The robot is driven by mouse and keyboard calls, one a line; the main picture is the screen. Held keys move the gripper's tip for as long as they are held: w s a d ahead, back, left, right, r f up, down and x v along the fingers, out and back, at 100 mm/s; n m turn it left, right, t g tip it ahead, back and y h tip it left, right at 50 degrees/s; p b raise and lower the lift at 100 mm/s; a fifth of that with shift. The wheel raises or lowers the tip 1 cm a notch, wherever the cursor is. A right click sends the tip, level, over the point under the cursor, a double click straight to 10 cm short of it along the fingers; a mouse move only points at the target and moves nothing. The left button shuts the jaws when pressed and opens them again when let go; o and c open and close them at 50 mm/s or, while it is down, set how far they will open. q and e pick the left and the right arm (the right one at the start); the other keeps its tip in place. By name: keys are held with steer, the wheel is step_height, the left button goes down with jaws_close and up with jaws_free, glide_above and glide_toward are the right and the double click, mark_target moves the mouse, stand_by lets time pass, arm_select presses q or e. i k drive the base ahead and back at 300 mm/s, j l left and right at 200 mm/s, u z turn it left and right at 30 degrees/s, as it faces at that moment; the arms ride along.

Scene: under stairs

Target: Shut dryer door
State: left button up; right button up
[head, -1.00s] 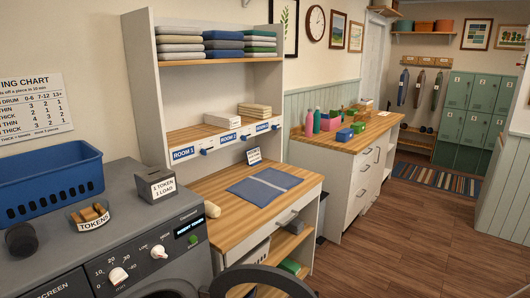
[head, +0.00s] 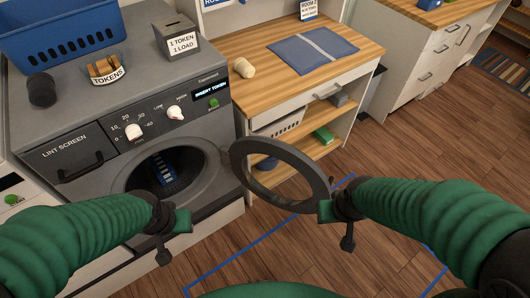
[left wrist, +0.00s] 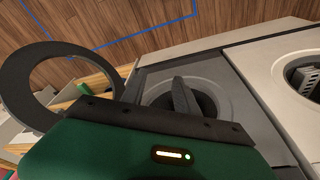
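The grey dryer (head: 85,137) stands at left in the head view. Its ring-shaped door (head: 290,152) is swung wide open to the right of the round drum opening (head: 140,180). The door ring also shows at left in the left wrist view (left wrist: 14,90). My left gripper (head: 163,245) hangs in front of the dryer's lower front, below the drum opening. My right gripper (head: 347,235) is beside the lower right edge of the open door; whether it touches cannot be told. Both seem empty, with fingers too small to read. A dark finger (left wrist: 182,98) shows in the left wrist view.
A blue basket (head: 60,30), a token dish (head: 107,70) and a token box (head: 178,38) sit on the dryer. A wooden desk (head: 230,50) with shelves stands right of it, behind the door. Blue tape (head: 270,235) marks the clear wooden floor.

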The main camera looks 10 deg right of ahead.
mark_target(233, 157)
steer(key=i+l+u, duration=0.2)
steer(key=l+u, duration=0.25)
steer(key=l, duration=0.15)
steer(key=i+l+u, duration=0.15)
steer(key=l+u, duration=0.25)
steer(key=l, duration=0.25)
steer(key=l+u, duration=0.45)
steer(key=l, duration=0.2)
steer(key=l+u, duration=0.45)
steer(key=l, duration=0.2)
steer(key=k+l+u, duration=0.25)
steer(key=l+u, duration=0.15)
steer(key=l, duration=0.2)
steer(key=k+l+u, duration=0.2)
steer(key=l, duration=0.15)
steer(key=k+l+u, duration=0.4)
steer(key=k, duration=0.3)
steer(key=j, duration=0.1)
